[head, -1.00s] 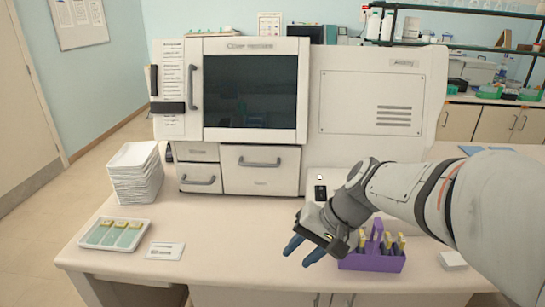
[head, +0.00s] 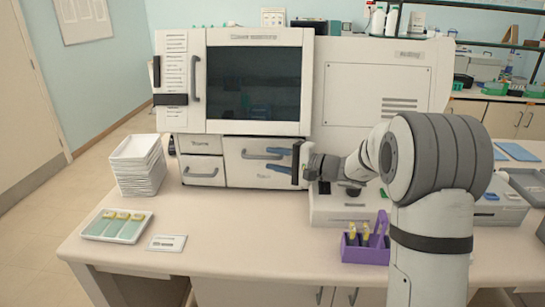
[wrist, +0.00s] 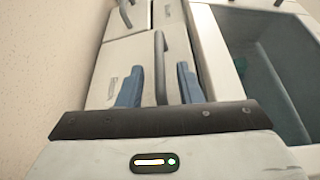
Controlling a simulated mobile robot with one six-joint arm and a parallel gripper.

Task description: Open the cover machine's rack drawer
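The white cover machine (head: 385,80) stands on the bench. Low on its front is a wide drawer (head: 235,178) with a grey bar handle (head: 249,155); it looks closed. To its left is a smaller closed drawer (head: 199,163) with its own handle. The labels are too small to read surely. My gripper (head: 269,159) reaches from the right to the wide drawer's handle. In the wrist view its two blue fingers (wrist: 160,70) are apart, one on each side of the handle (wrist: 159,50), with gaps visible. Whether the tips reach past the bar is unclear.
A purple rack (head: 366,252) with yellow-topped slides stands at the bench front, below my arm. A pale device (head: 335,209) sits beside the machine. At left are stacked white trays (head: 138,172) and a slide tray (head: 118,225). The bench before the drawers is clear.

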